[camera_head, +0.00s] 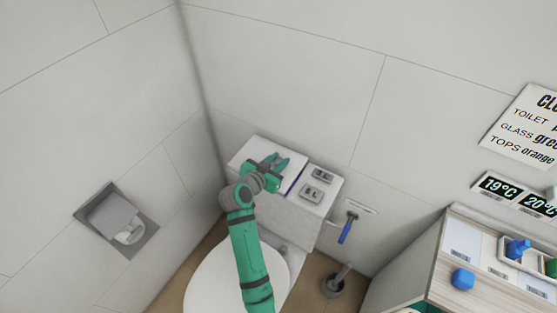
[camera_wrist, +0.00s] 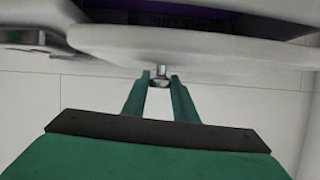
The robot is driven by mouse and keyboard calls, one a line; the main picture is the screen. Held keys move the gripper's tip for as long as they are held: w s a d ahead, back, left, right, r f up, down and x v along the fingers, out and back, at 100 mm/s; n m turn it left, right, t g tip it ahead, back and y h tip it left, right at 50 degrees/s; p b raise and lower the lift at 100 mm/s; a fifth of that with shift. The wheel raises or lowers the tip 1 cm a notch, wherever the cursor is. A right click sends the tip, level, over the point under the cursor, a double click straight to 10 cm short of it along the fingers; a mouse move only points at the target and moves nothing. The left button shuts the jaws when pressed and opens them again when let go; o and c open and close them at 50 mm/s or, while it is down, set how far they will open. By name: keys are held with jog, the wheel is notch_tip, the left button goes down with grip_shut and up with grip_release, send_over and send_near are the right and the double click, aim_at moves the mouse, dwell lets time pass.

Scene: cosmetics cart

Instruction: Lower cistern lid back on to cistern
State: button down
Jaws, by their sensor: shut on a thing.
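The white cistern (camera_head: 285,218) stands against the back wall behind the toilet. The white lid (camera_head: 252,149) is over its left part; it also shows as a pale slab across the top of the wrist view (camera_wrist: 215,48). My gripper (camera_head: 277,163) is above the lid, and in the wrist view its green fingers (camera_wrist: 160,82) are shut on the lid's small metal knob (camera_wrist: 161,72). A dark purple gap (camera_head: 296,181) shows along the lid's right edge. In the wrist view, a purple-and-dark opening (camera_wrist: 215,20) shows past the lid's edge. My arm hides part of the cistern front.
Grey button plates (camera_head: 313,194) lie on the cistern's right part. The white toilet (camera_head: 210,280) is in front. A blue-handled tool (camera_head: 347,230) hangs on the wall, with a brush holder (camera_head: 334,283) below. A counter (camera_head: 465,245) stands at right.

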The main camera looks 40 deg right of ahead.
jog(key=shift+f, duration=0.9)
dwell(1.2)
jog(key=c, duration=1.5)
grip_release()
jog(key=shift+o, duration=0.8)
jog(key=shift+f, duration=0.2)
jog(key=v, duration=1)
jog(key=shift+a+r, duration=0.3)
jog(key=shift+s, duration=0.15)
